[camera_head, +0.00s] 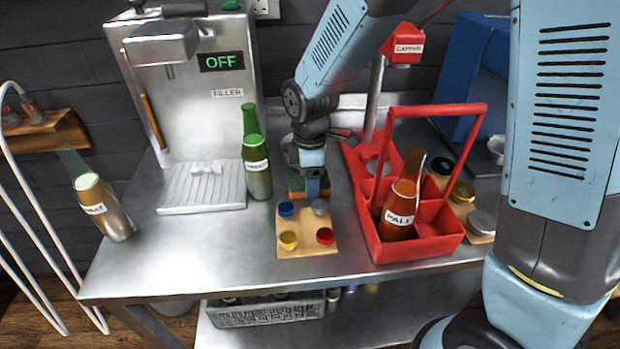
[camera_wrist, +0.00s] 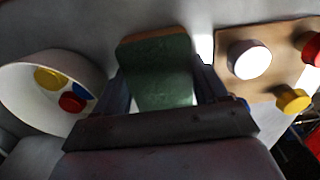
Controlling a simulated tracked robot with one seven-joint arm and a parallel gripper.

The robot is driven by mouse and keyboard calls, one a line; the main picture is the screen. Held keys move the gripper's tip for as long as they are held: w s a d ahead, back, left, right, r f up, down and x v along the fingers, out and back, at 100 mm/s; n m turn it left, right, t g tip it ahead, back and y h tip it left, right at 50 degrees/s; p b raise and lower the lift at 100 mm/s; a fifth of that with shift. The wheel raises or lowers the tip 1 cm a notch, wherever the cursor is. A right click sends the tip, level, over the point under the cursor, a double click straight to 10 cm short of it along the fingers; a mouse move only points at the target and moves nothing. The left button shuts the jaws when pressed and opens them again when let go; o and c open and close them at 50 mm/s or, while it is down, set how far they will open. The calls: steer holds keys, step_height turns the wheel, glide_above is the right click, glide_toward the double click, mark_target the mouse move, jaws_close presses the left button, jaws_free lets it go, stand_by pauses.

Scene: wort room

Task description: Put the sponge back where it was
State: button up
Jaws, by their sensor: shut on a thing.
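The sponge (camera_wrist: 158,72), green with a tan edge, sits between the two fingers of my gripper (camera_wrist: 165,92) in the wrist view. In the head view my gripper (camera_head: 312,184) points down over the steel table and is shut on the sponge (camera_head: 295,185), which is partly hidden behind the fingers. It is low, at or just above the table surface; I cannot tell if it touches. The sponge is behind the wooden cap board (camera_head: 290,248) and between a green bottle (camera_head: 257,165) and the red carrier (camera_head: 420,250).
The carrier holds a brown bottle (camera_head: 400,208). A white bowl (camera_wrist: 35,95) with coloured caps lies beside the gripper in the wrist view.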

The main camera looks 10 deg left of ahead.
steer(key=o, duration=1)
steer(key=shift+f, duration=0.1)
step_height(320, 180, up, 12)
steer(key=shift+r, duration=0.15)
steer(key=shift+s, duration=0.1)
